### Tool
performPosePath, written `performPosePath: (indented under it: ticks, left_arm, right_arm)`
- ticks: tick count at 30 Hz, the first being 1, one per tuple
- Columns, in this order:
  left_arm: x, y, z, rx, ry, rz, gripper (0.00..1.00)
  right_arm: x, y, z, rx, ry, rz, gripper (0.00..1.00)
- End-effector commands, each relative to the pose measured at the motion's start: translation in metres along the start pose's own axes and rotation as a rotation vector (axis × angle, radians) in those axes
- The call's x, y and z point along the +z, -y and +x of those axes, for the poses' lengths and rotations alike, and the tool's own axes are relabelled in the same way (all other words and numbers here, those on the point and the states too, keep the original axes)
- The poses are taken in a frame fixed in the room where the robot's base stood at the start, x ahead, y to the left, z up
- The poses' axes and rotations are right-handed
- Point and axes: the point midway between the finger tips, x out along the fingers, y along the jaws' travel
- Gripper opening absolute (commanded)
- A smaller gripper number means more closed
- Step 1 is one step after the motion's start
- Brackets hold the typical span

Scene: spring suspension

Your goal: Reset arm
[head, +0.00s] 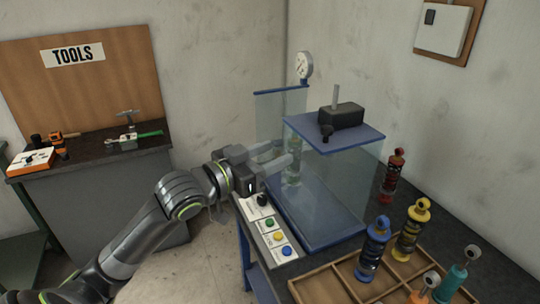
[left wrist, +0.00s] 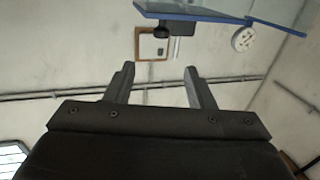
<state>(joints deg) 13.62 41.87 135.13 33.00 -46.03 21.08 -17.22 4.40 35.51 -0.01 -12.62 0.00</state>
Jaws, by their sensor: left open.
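My left arm comes in from the left in the head view. Its gripper (head: 283,154) is level with the glass-walled test rig, at the rig's front left side above the button panel. The fingers are apart with nothing seen between them; the left wrist view also shows the two fingers (left wrist: 158,88) spread and empty. The rig has a blue top plate (head: 357,139) and a blue base (head: 312,222). A greenish spring-like part (head: 293,172) shows behind the fingers, partly hidden. My right gripper is not in view.
A control panel (head: 267,232) with coloured buttons and a black knob sits below my gripper. A wooden divided tray (head: 325,286) with colourful shock absorbers stands at front right. A red shock absorber (head: 391,176) stands beside the rig. A tool bench (head: 95,150) is at left.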

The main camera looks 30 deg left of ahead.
Motion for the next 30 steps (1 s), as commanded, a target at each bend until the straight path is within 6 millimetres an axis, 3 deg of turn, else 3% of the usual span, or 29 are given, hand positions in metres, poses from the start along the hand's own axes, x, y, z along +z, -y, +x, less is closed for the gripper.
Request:
performPosePath:
  ticks: [11,14,17,20,24,27,30]
  left_arm:
    - [0.002,0.000,0.000,-0.002,0.004,-0.001,0.49]
    - [0.020,0.002,-0.003,-0.025,0.043,-0.009,0.49]
    - [0.063,0.004,-0.015,-0.081,0.142,-0.020,0.49]
    - [0.123,0.005,-0.039,-0.164,0.296,-0.035,0.49]
    - [0.207,-0.001,-0.093,-0.281,0.552,-0.060,0.49]
    - [0.255,-0.011,-0.138,-0.350,0.729,-0.081,0.49]
    - [0.289,-0.024,-0.181,-0.403,0.885,-0.105,0.49]
  right_arm:
    - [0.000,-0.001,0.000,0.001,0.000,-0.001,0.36]
    - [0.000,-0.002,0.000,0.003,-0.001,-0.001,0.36]
    - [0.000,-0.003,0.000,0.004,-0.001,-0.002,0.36]
    - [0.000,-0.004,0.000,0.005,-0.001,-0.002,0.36]
    - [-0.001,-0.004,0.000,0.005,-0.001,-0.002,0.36]
    - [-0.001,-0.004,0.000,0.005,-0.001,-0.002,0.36]
    - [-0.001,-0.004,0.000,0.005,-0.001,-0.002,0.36]
